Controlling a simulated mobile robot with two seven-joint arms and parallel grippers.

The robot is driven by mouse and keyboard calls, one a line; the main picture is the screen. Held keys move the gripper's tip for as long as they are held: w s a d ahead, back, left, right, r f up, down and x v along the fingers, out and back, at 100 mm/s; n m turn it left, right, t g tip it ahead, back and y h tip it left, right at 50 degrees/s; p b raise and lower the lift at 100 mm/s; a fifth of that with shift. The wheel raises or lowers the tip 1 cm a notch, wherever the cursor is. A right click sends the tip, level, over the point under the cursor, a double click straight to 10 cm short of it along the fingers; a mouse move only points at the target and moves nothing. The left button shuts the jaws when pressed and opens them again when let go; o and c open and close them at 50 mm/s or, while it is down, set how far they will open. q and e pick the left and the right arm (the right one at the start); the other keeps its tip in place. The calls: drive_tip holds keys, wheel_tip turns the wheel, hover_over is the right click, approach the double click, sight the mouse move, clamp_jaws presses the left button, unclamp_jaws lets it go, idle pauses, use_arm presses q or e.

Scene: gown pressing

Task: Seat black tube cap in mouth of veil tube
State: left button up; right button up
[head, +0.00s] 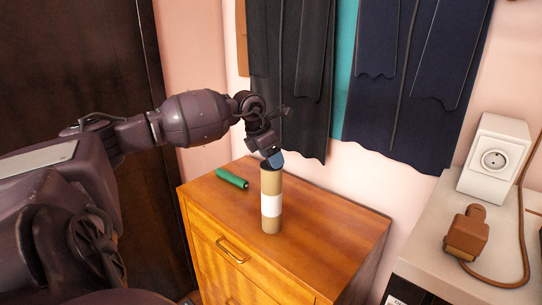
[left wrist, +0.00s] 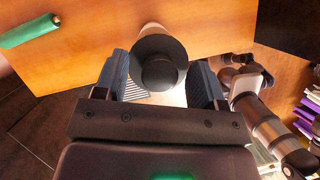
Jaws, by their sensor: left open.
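The veil tube (head: 271,188) is a tan cardboard tube with a white band, standing upright on the wooden cabinet. In the left wrist view, the black tube cap (left wrist: 159,71), a dark disc with a round knob, is at the tube's top end. A dark rim shows there in the head view. I cannot tell how deep the cap sits. My left gripper (head: 273,158) is at the tube's top, fingers pointing down. In the left wrist view its open fingers (left wrist: 158,84) stand either side of the cap, with gaps showing. An arm, likely my right, shows at the right there; its gripper is unclear.
The wooden cabinet (head: 320,243) has free top on both sides of the tube. A green roll (head: 231,178) lies left of it. Dark gowns (head: 415,90) hang behind. A brown plug-like object (head: 466,234) and a white socket box (head: 494,158) are on the right counter.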

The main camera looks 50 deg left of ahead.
use_arm(q)
drive_tip(key=v, duration=1)
drive_tip(key=shift+r, duration=0.35)
drive_tip(key=shift+s, duration=0.1)
